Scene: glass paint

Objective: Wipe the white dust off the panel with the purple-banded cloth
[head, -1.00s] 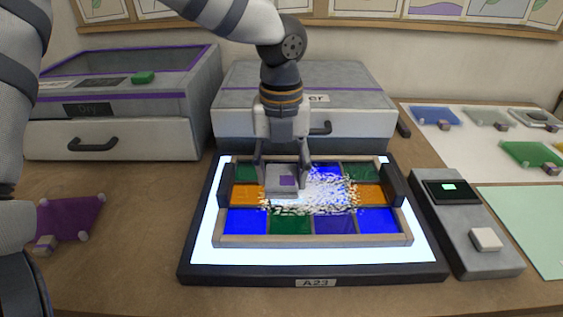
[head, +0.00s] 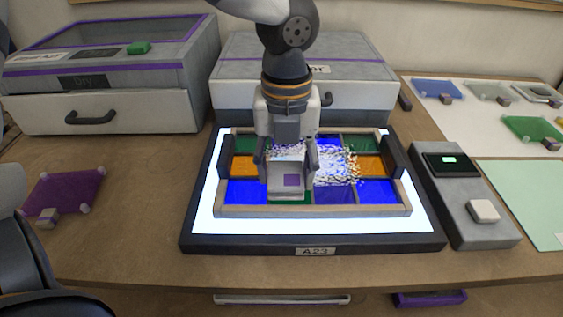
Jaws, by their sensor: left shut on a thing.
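The stained-glass panel (head: 246,190) of blue, green and orange panes lies in its wooden frame on a lit white board. White dust (head: 335,165) covers its middle and right-centre panes; the left panes look mostly clear. My left gripper (head: 288,172) points down over the left-centre of the panel. The cloth is at the panel's surface or just above; I cannot tell which. The gripper hides the panes behind it. My right gripper is not in view.
A grey device (head: 465,195) with a small screen stands right of the board. Two grey cabinets (head: 110,100) stand behind. Coloured glass pieces (head: 436,88) lie at the back right.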

